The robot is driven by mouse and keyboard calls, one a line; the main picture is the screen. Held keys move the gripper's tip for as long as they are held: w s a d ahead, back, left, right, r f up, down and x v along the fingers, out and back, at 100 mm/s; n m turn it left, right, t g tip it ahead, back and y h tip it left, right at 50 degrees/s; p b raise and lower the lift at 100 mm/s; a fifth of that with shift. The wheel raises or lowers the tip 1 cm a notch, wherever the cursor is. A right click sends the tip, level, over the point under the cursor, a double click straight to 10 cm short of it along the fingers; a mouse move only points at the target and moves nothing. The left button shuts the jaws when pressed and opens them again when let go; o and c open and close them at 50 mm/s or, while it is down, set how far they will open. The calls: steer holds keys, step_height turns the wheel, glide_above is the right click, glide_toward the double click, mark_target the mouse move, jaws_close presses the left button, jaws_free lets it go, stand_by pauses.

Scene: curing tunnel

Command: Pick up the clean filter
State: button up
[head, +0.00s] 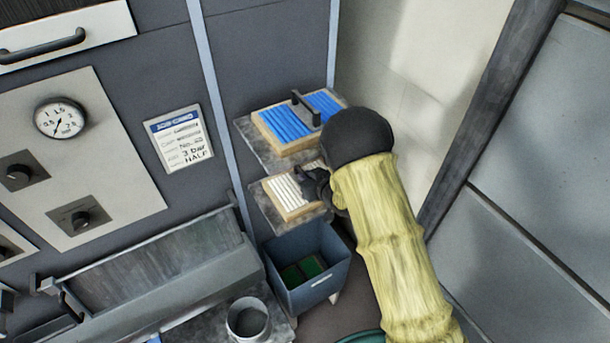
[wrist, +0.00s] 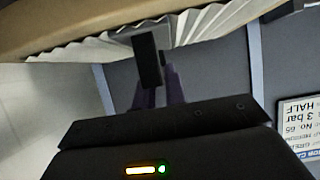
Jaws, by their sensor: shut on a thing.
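The clean filter, with white pleats in a tan frame (head: 287,196), is at the lower shelf in the head view. In the wrist view its white pleats (wrist: 205,27) and tan frame fill the top. My gripper (head: 316,184) is at the filter's right side in the head view. In the wrist view my gripper (wrist: 157,80) is shut on the filter's dark handle (wrist: 147,58). My forearm and hand hide the filter's right part in the head view. I cannot tell whether the filter touches the shelf.
A filter with blue pleats (head: 287,123) and a black handle lies on the upper shelf (head: 247,135). Below the lower shelf (head: 257,207) stands an open grey bin (head: 311,290) with dark green items inside. A metal cup (head: 248,320) stands at the bottom. A job card (head: 180,140) hangs on the panel.

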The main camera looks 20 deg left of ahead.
jaws_close()
steer(key=shift+r, duration=0.1)
steer(key=shift+r+p, duration=1.3)
steer(key=shift+r, duration=1.1)
steer(key=shift+r, duration=0.1)
steer(key=shift+r+p, duration=0.7)
steer(key=shift+r, duration=0.5)
